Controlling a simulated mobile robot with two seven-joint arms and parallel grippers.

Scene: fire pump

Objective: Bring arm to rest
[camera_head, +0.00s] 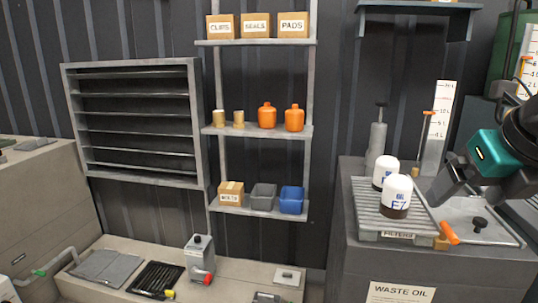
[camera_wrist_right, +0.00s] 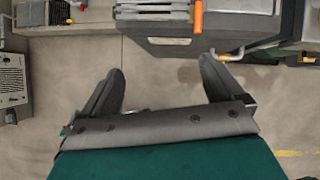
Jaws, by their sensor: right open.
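My right gripper (camera_head: 440,192) is at the right of the head view, beside the waste oil bench (camera_head: 420,264). Its fingers point down and to the left, close to two white filters, and it holds nothing that I can see. In the right wrist view my right gripper (camera_wrist_right: 163,90) has its two fingers spread apart, with only bare floor between them. My left gripper is in neither view.
A front white filter (camera_head: 397,196) and a rear one (camera_head: 385,172) stand on a ribbed tray (camera_head: 372,212). An orange-handled valve (camera_head: 449,232) is at the bench front. A shelf rack (camera_head: 258,131) and louvre (camera_head: 135,120) are on the wall.

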